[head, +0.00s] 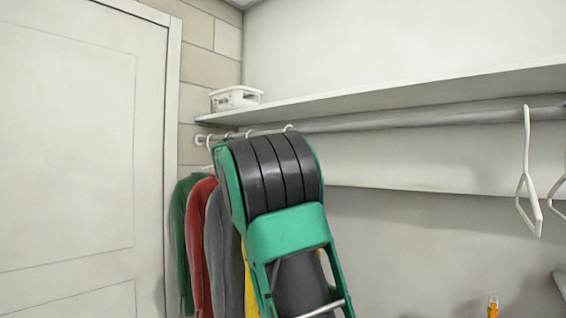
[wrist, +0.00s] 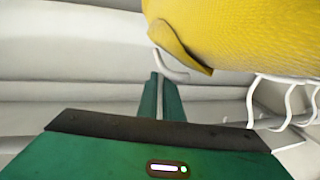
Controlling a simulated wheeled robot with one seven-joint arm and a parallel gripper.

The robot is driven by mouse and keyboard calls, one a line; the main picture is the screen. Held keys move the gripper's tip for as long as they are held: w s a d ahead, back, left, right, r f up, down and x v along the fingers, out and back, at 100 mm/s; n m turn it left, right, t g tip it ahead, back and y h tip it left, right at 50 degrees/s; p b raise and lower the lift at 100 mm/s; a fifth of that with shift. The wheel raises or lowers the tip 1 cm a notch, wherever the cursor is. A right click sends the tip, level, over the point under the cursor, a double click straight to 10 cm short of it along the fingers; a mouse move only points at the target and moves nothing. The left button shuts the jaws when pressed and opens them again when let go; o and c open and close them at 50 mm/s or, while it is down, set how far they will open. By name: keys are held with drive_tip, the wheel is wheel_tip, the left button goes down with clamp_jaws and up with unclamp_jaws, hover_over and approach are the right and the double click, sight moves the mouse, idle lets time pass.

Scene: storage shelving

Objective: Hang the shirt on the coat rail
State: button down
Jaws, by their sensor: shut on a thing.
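The yellow shirt (head: 250,288) shows on both sides of my arm in the head view, mostly hidden behind it. In the wrist view the yellow shirt (wrist: 240,35) fills the upper right. A white hook (wrist: 172,67) curves beside it, close to my fingertips. My gripper (wrist: 160,80) is shut, with its fingers close together by that hook; the exact grip point is unclear. My gripper is hidden in the head view. The coat rail (head: 420,120) runs under the shelf. A white hook (head: 288,127) shows at the rail above my arm; I cannot tell whether it belongs to the yellow shirt.
Green (head: 183,225), red (head: 203,235) and grey (head: 220,250) shirts hang at the rail's left end. Empty white hangers (head: 528,185) hang at the right. The shelf (head: 390,97) holds a white box (head: 235,98). A door (head: 70,150) is at left. The middle-right rail is clear.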

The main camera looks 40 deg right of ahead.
drive_tip(key=c, duration=1.8)
unclamp_jaws()
drive_tip(key=shift+c, duration=0.2)
drive_tip(key=v, duration=1)
drive_tip(key=shift+a, duration=0.35)
drive_tip(key=shift+s+f, duration=0.1)
drive_tip(key=shift+f, duration=0.05)
